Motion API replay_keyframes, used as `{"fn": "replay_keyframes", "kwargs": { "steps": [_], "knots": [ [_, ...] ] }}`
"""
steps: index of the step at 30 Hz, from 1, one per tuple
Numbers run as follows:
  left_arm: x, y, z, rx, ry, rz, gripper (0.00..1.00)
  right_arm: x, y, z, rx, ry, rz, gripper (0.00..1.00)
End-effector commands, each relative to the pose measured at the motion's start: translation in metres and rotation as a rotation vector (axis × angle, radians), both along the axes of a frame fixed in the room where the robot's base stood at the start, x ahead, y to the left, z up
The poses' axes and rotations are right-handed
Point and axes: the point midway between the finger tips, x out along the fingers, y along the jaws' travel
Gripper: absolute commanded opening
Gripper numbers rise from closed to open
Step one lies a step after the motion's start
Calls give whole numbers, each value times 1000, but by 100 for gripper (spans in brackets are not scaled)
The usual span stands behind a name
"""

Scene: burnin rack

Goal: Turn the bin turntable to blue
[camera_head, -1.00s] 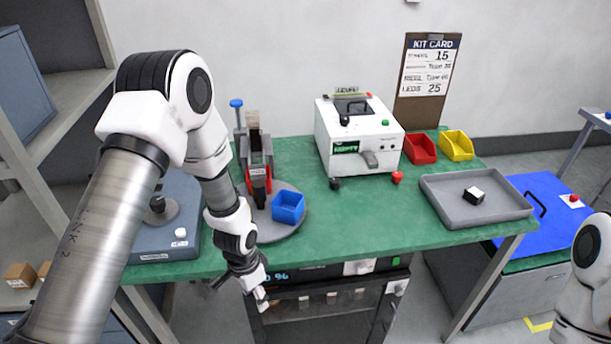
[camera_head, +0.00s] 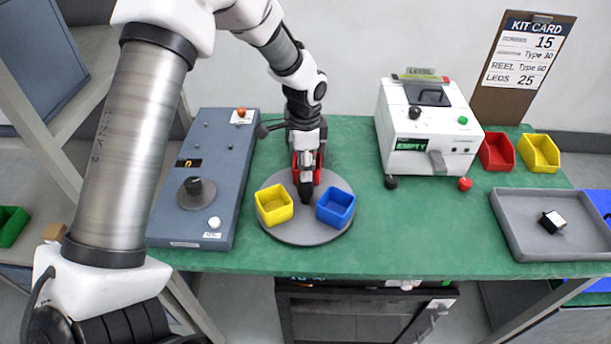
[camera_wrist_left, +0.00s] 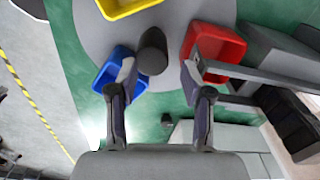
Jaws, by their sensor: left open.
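The bin turntable (camera_head: 305,236) is a round grey disc on the green bench. A yellow bin (camera_head: 274,205) sits at its front left and a blue bin (camera_head: 335,207) at its front right. A red bin (camera_wrist_left: 220,48) shows in the left wrist view; in the head view my arm mostly hides it. A dark upright post (camera_wrist_left: 152,50) stands between the bins. My left gripper (camera_wrist_left: 158,78) is open above the turntable, its fingers on either side of the post in that view, one over the blue bin and one by the red bin. Contact cannot be told. My right gripper is out of view.
A blue-grey control box (camera_head: 212,150) with a dark knob stands left of the turntable. A white machine (camera_head: 425,130) stands to the right. Farther right are red (camera_head: 497,152) and yellow (camera_head: 538,153) bins and a grey tray (camera_head: 510,225). The bench between turntable and tray is clear.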

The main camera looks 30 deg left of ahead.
Motion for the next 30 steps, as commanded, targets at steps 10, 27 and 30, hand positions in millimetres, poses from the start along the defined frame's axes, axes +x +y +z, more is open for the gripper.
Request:
{"fn": "replay_keyframes", "kwargs": {
  "steps": [10, 27, 30],
  "knots": [
    [-1, 0, -60, 0, 1, 0, 52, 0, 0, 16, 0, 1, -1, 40],
    [-2, -1, -71, -1, 1, 1, 0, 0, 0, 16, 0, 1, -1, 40],
    [-2, -1, -72, 0, 1, 2, 0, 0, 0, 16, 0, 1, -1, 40]
  ]
}}
